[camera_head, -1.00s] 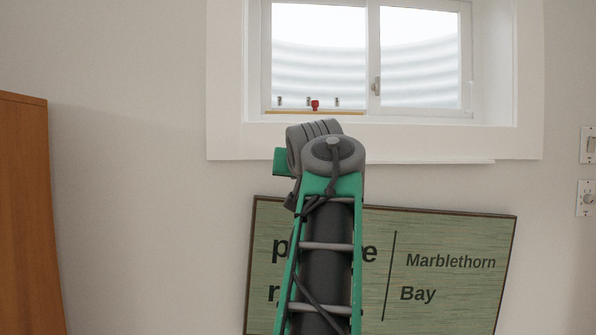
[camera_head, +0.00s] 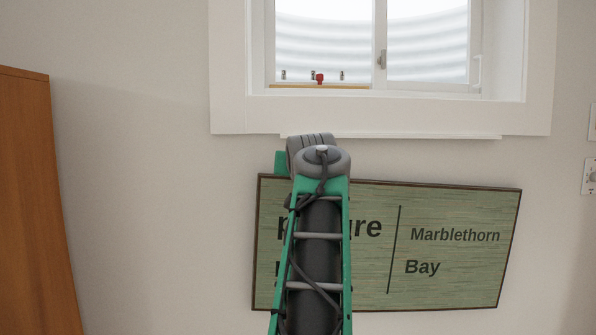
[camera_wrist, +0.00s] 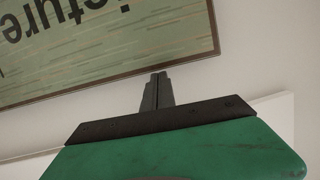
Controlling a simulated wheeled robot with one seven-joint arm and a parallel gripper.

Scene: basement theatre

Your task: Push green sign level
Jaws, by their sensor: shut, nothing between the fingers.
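The green sign (camera_head: 455,265) hangs on the wall below the window, with a dark frame and black lettering that includes "Marblethorn Bay". It is tilted, its top edge sloping down to the right. My arm covers part of its left half. In the wrist view the sign (camera_wrist: 120,45) appears upside down, with its frame edge running slantwise. My gripper (camera_wrist: 157,78) is shut and empty. Its fingertips are close to that frame edge in the picture; I cannot tell whether they touch. In the head view the fingers are hidden behind my arm.
A window (camera_head: 375,40) with a white frame and sill (camera_head: 420,115) is above the sign. Small objects, one red (camera_head: 319,79), stand on its ledge. A wooden cabinet (camera_head: 35,200) is at the left. Wall switches (camera_head: 590,176) are at the right edge. The wall left of the sign is bare.

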